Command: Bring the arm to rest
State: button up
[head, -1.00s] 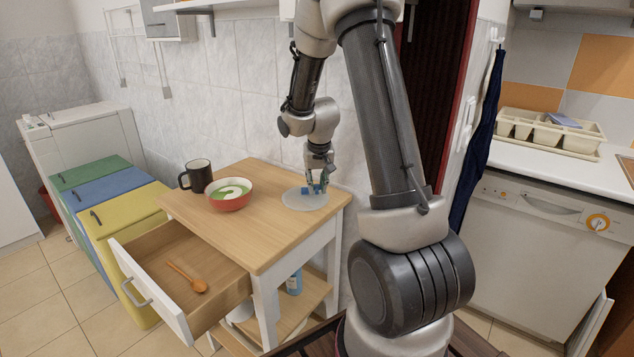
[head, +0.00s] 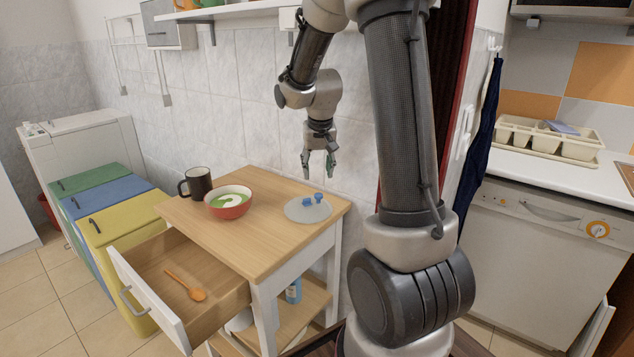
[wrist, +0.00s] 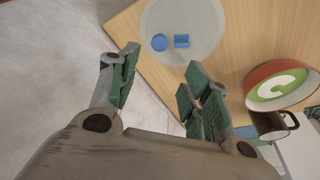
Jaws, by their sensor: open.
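My gripper (head: 319,165) is open and empty, pointing down above the right back part of the wooden table (head: 265,240). Below it, a grey round mat (head: 296,214) lies on the table and bears two small blue pieces (head: 318,197), apart from the fingers. In the wrist view the open fingers (wrist: 160,85) show, with the mat (wrist: 205,30) and the blue pieces (wrist: 181,41) beyond them. My arm is bent, with its forearm hanging down by the tiled wall.
A red bowl (head: 229,211) with green and white contents and a dark mug (head: 198,183) stand on the table's left. The drawer (head: 152,290) is pulled out, with a wooden spoon (head: 187,287) in it. A shelf (head: 247,12) juts out above, left of my arm.

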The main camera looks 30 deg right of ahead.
jog(key=s+a+r+n, duration=0.1)
jog(key=s+a+r, duration=0.2)
jog(key=s, duration=0.6)
jog(key=s+a+r+n+t+y, duration=0.1)
jog(key=s+a+r+n, duration=0.1)
jog(key=s+r, duration=0.3)
jog(key=s+a+r+n, duration=0.1)
jog(key=s+a+r, duration=0.3)
jog(key=s, duration=0.8)
jog(key=shift+s+a+n, duration=0.15)
jog(key=shift+s+n, duration=0.25)
